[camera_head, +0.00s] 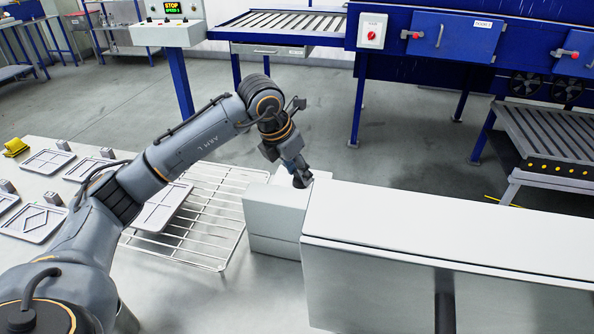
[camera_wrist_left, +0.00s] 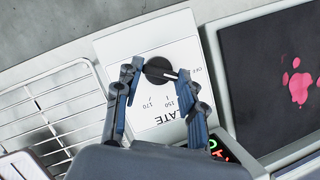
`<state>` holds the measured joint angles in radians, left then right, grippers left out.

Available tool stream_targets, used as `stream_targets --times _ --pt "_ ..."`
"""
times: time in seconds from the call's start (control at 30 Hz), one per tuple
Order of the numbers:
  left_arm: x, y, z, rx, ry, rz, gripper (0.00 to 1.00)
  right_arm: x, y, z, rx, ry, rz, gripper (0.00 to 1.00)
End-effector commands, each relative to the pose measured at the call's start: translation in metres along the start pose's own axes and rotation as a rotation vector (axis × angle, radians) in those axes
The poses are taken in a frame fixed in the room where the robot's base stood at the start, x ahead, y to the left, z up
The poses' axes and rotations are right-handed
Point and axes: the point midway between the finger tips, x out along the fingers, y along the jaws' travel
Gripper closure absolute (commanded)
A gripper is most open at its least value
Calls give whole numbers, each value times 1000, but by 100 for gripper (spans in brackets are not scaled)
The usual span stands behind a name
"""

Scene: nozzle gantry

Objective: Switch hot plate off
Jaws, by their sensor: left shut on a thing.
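In the left wrist view a round black knob (camera_wrist_left: 157,69) with a white pointer line sits on a white dial panel (camera_wrist_left: 122,48) marked OFF, 150, 170 and letters ending in "LATE". The pointer line points right, towards the OFF side. My left gripper (camera_wrist_left: 155,76) has one finger on each side of the knob and is shut on it. In the head view my left gripper (camera_head: 301,181) reaches down at the white box (camera_head: 275,208); the knob is hidden there. A dark plate with pink blotches (camera_wrist_left: 280,70) lies right of the panel. My right gripper is not in view.
A wire rack (camera_head: 205,225) with a tray lies left of the white box, and several trays (camera_head: 45,162) lie further left. A large white cabinet (camera_head: 430,225) stands close on the right. A lit red and green display (camera_wrist_left: 222,150) is below the dial.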

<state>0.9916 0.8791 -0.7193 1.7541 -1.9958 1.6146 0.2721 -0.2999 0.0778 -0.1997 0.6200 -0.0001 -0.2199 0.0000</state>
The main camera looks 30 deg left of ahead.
Motion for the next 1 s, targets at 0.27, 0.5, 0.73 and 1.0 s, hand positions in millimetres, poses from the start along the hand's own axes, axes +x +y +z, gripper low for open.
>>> stream_targets --times 0.27,0.5,0.73,1.0 --pt "0 -2 0 -160 1 67 92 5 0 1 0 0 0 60" --pt "0 -2 0 -233 1 97 92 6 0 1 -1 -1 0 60" --pt "0 -2 0 -254 2 105 92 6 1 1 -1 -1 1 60" --pt "0 -2 0 -255 2 105 92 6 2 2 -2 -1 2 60"
